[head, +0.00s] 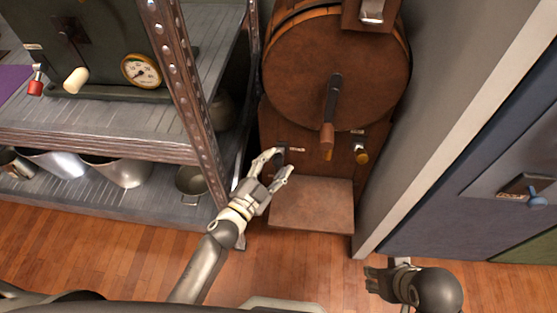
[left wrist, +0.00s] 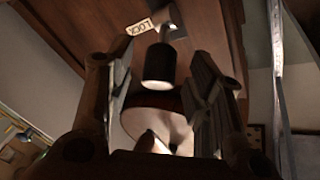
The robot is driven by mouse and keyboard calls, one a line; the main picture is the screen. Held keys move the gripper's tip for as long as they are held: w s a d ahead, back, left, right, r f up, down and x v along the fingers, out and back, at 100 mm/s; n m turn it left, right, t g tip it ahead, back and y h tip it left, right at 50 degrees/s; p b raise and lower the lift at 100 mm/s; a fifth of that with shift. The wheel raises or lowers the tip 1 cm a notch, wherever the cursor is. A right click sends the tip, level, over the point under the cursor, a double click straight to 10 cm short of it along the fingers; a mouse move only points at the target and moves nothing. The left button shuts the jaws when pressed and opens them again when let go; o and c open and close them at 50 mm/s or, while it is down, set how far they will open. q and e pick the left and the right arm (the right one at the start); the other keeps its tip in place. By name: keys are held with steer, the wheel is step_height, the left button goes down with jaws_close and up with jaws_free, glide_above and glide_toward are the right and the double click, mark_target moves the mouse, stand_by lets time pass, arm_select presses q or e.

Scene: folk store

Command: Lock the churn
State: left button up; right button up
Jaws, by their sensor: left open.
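The churn (head: 338,70) is a dark wooden drum on a wooden stand, with a crank handle (head: 328,135) on its front. In the left wrist view, a label reading LOCK (left wrist: 139,27) sits beside a dark cylindrical knob (left wrist: 160,66) on a metal mount. My left gripper (head: 277,163) is open at the left of the stand's front panel. The knob appears between its fingers in the left wrist view (left wrist: 160,95); contact cannot be told. The fingers partly hide this spot in the head view. My right gripper (head: 376,279) is low at the right, away from the churn.
A metal shelf (head: 110,143) with pots and a gauged machine (head: 95,50) stands close on the left. A brass-coloured knob (head: 361,155) is on the panel's right. A wooden step (head: 312,203) juts out below. A grey wall (head: 425,110) and blue cabinet (head: 470,205) bound the right.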

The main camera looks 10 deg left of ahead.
arm_select(q)
steer(key=shift+x, duration=1.05)
jaws_close()
